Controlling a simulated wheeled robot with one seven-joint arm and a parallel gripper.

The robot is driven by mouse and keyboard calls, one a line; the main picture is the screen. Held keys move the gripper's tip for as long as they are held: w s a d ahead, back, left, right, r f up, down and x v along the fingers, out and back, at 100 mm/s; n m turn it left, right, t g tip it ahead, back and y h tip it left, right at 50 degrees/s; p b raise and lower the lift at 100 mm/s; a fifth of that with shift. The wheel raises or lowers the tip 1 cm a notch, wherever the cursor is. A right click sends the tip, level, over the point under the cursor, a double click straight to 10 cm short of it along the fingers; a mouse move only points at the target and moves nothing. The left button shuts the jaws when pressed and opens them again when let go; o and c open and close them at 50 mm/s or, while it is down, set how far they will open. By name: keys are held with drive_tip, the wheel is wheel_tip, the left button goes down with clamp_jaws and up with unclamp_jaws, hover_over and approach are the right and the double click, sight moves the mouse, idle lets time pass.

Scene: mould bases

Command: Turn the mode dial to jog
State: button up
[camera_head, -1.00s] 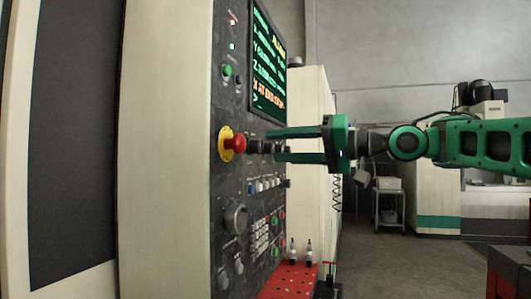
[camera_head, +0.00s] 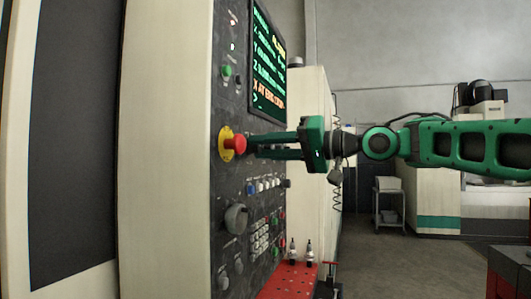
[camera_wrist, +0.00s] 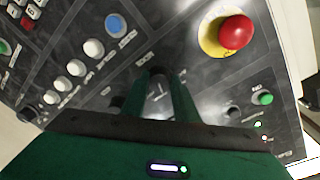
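The mode dial (camera_wrist: 158,74) is a small dark knob on the grey control panel, to the left of the red emergency button, and only partly seen. In the wrist view it sits at the tips of my gripper (camera_wrist: 160,82). The two fingers are close together with a narrow gap, one on each side of the knob. In the head view my gripper (camera_head: 254,146) reaches left to the panel and its fingers hide most of the dial. The dial's pointer and its mode labels cannot be read.
The red emergency button (camera_head: 236,145) on its yellow ring stands close to my fingertips. A row of white and blue buttons (camera_head: 262,187) and a larger grey knob (camera_head: 237,218) are below. The screen (camera_head: 268,60) is above. A red perforated shelf (camera_head: 288,281) juts out lower down.

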drive_tip(key=shift+w+f+n, duration=0.1)
drive_tip(key=shift+f+n, duration=0.05)
drive_tip(key=shift+n, duration=0.15)
drive_tip(key=n, duration=0.6)
drive_tip(key=shift+w+d+f+n+y, duration=0.1)
drive_tip(key=shift+f+n+y, duration=0.05)
drive_tip(key=shift+n+y, duration=0.2)
drive_tip(key=n, duration=0.5)
drive_tip(key=shift+w+f+y, duration=0.1)
drive_tip(key=shift+y, duration=0.15)
drive_tip(key=shift+n+g, duration=0.5)
drive_tip(key=shift+n, duration=1.55)
drive_tip(key=o, duration=1.1)
drive_tip(key=shift+w, duration=0.1)
drive_tip(key=shift+c, duration=0.2)
